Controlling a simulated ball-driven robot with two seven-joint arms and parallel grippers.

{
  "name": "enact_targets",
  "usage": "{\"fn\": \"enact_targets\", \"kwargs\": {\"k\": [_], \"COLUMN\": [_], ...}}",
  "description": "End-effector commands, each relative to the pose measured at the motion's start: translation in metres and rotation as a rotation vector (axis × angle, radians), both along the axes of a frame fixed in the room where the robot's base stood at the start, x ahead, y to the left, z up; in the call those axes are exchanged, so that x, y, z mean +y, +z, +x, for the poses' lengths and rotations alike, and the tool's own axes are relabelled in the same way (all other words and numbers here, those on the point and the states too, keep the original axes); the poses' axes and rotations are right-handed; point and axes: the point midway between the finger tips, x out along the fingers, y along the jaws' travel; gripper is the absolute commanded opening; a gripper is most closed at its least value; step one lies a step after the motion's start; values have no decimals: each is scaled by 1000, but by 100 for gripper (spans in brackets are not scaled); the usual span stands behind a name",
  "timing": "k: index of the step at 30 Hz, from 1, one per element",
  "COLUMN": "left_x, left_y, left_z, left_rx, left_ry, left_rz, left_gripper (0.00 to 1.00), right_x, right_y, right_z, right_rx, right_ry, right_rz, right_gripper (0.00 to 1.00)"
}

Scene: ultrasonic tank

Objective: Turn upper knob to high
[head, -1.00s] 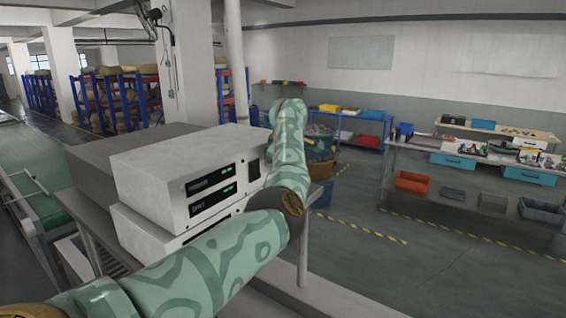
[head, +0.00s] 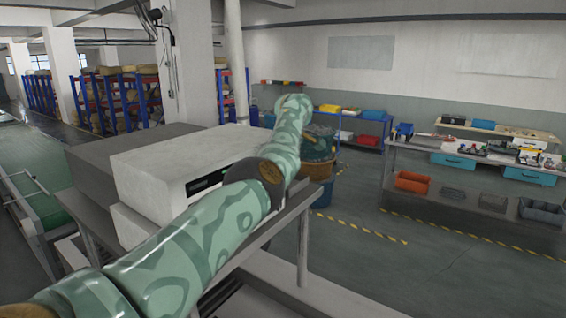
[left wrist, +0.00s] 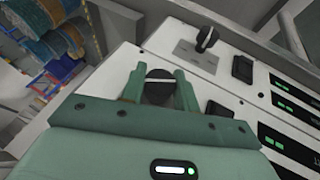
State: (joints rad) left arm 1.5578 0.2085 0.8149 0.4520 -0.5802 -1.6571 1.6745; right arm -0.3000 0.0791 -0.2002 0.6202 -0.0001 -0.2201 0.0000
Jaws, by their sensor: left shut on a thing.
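Two white control units stand stacked; the upper unit (head: 165,165) shows its top and part of its front in the head view. In the left wrist view, a round black knob (left wrist: 159,86) with a white line sits between the two green fingers of my left gripper (left wrist: 159,84), which is shut on it. A second black knob (left wrist: 207,38) on a metal plate stands clear of the gripper, on the neighbouring panel. The held knob appears to be on the upper unit. In the head view my arm hides the gripper and both knobs. My right gripper is not in view.
Black switches (left wrist: 242,68) and lit green displays (left wrist: 281,84) lie beside the knobs. A grey box (head: 95,165) stands behind the units on the metal table. A conveyor (head: 45,205) runs at left. A workbench (head: 450,170) stands at right beyond open floor.

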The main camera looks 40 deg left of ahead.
Motion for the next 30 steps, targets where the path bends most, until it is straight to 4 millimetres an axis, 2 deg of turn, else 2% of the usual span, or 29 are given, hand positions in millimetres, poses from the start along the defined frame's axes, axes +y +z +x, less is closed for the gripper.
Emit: {"fn": "enact_targets", "kwargs": {"k": [1, 3, 11, 15, 18, 24, 30], "left_x": [0, 0, 0, -5, -14, -37, -57], "left_y": [-1, -1, 0, 8, 23, 72, 116], "left_z": [0, 0, 0, -2, -8, -23, -37], "left_rx": [1, 1, 0, -4, -5, -6, -2], "left_ry": [-1, -1, 0, 0, -1, -3, -2], "left_rz": [-1, -1, 0, 2, 1, -1, 0], "left_gripper": [39, 52, 52, 52, 52, 52, 52], "right_x": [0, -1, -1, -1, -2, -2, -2], "right_y": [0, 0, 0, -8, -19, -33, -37], "right_z": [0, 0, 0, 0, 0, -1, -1], "right_rx": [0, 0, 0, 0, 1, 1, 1], "right_ry": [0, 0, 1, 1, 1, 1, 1], "right_rz": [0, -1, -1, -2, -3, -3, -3], "right_gripper": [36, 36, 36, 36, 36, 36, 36]}}
